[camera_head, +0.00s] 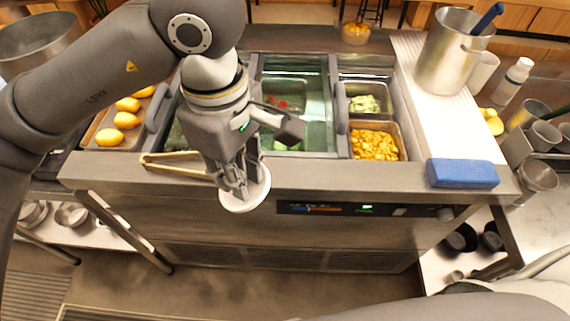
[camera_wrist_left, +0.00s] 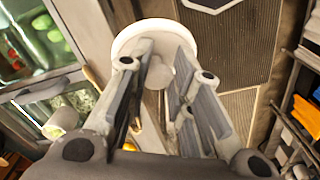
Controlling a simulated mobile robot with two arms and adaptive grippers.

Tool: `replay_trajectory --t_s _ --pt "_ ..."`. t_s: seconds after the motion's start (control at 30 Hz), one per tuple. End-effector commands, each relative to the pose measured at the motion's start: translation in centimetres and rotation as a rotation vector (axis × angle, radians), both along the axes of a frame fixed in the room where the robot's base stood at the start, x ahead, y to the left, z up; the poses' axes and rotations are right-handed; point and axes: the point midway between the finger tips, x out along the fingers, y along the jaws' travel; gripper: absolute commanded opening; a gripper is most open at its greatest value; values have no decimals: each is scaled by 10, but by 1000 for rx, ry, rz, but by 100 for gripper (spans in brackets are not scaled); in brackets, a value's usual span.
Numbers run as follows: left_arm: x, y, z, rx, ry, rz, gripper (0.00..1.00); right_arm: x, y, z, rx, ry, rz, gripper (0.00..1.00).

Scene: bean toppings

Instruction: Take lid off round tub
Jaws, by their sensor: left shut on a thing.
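A round white lid (camera_head: 246,197) hangs from my left gripper (camera_head: 237,185) just in front of the counter's front edge. In the left wrist view the lid (camera_wrist_left: 186,30) shows beyond the fingertips, and my left gripper (camera_wrist_left: 160,72) is shut on its small pale knob. The lid is off any container, with the floor below it. I cannot make out the round tub for sure; my gripper and arm hide part of the counter. My right gripper is not in view.
Wooden tongs (camera_head: 178,155) lie beside my left wrist. The topping counter's front edge (camera_head: 330,180) is close behind the lid. A blue sponge (camera_head: 462,173) and a large steel pot (camera_head: 447,55) stand on the right. Open floor (camera_head: 230,285) lies in front.

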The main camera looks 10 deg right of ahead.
Motion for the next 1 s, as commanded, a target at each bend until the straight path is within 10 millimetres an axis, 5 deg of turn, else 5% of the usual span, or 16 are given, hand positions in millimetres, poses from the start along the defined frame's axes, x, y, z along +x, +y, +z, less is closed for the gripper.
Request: replay_trajectory --t_s 0.47,0.6,1.0 --pt "83 -27 -36 1 6 -5 0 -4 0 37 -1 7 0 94" --pt "104 -34 -63 1 7 -6 0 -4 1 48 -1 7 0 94" --pt "131 -42 -99 0 3 -7 0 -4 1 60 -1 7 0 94"
